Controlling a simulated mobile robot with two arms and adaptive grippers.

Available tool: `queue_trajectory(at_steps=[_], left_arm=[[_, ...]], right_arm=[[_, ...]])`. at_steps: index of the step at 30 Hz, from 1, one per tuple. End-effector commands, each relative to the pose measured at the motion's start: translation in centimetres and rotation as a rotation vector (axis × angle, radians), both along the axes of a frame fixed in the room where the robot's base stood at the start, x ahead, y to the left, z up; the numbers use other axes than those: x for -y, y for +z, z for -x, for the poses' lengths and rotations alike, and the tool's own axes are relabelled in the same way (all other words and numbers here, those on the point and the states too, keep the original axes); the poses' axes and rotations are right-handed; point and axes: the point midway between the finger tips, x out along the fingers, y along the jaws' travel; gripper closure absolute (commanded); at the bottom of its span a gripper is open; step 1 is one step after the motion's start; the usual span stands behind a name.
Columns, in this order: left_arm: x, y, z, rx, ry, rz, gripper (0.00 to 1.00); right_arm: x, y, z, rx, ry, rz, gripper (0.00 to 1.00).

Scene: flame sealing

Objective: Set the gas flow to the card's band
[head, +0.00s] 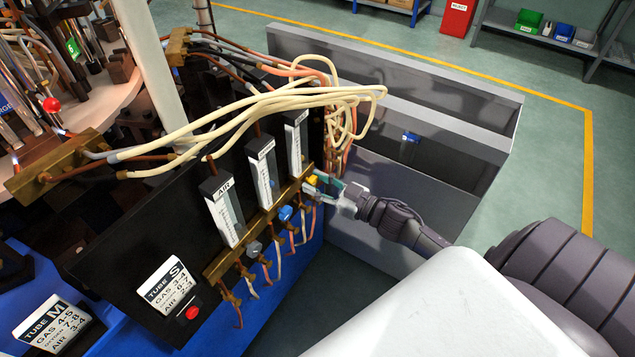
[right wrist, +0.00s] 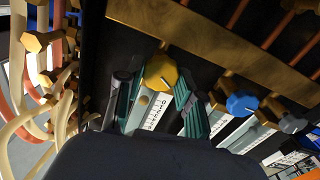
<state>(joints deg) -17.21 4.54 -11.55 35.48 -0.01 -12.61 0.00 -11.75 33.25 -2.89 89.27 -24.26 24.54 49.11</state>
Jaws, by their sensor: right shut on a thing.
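The black panel (head: 150,240) carries three upright flow tubes: one marked AIR (head: 225,215), a middle one (head: 263,175), and a far one (head: 296,145) whose label is too small to read. Below them are a grey knob (head: 253,248), a blue knob (head: 285,213) and a yellow knob (head: 311,180). My right gripper (head: 326,186) is shut on the yellow knob; in the right wrist view, green fingertips flank this knob (right wrist: 161,70). A TUBE S card (head: 165,283) reads GAS 3-4; a TUBE M card (head: 52,322) reads GAS 4-5. The float levels are not readable.
A brass rail (head: 225,262) runs beneath the tubes. A red button (head: 192,313) sits near the TUBE S card. A grey bin (head: 440,115) stands behind my right arm.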

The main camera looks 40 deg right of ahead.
Motion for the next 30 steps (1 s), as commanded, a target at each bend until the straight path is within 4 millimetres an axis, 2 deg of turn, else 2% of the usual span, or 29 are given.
queue_trajectory(at_steps=[18, 30], left_arm=[[-0.01, 0.42, -0.07, 0.001, 0.001, 0.0, 0.6], [-0.04, 0.3, -0.12, 0.002, 0.002, 0.0, 0.6]], right_arm=[[-0.12, -0.09, 0.07, 0.19, -0.001, 0.459, 0.98], [-0.22, -0.14, 0.11, 0.263, 0.0, 0.637, 0.98]])
